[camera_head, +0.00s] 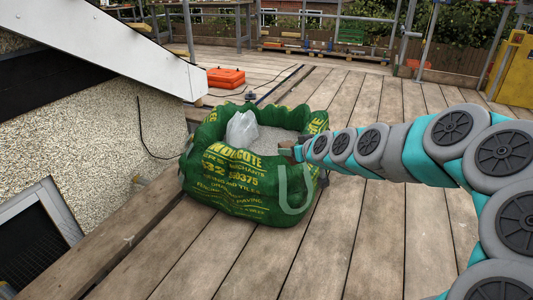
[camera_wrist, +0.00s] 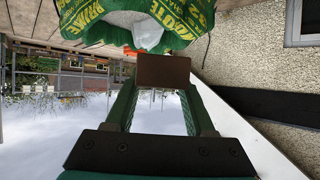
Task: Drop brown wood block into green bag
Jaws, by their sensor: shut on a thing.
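The green bag (camera_head: 235,187) stands open on the wooden deck, with yellow lettering, grey contents and a clear plastic bag (camera_head: 241,130) inside. In the wrist view, which is upside down, the green bag (camera_wrist: 75,20) is at the top. My gripper (camera_head: 296,151) is at the right side of the bag's opening, in front of its right rim in the picture. The brown wood block (camera_wrist: 163,71) is held between the fingertips of my gripper (camera_wrist: 162,88). In the head view the block is small and partly hidden by the gripper. Its exact height over the bag cannot be told.
An orange case (camera_head: 226,78) lies on the deck behind the bag. A pebbled wall (camera_head: 90,115) and a white sloping board (camera_head: 110,40) stand at the left. Scaffold poles and a yellow cabinet (camera_head: 515,70) are at the back right. The deck in front is clear.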

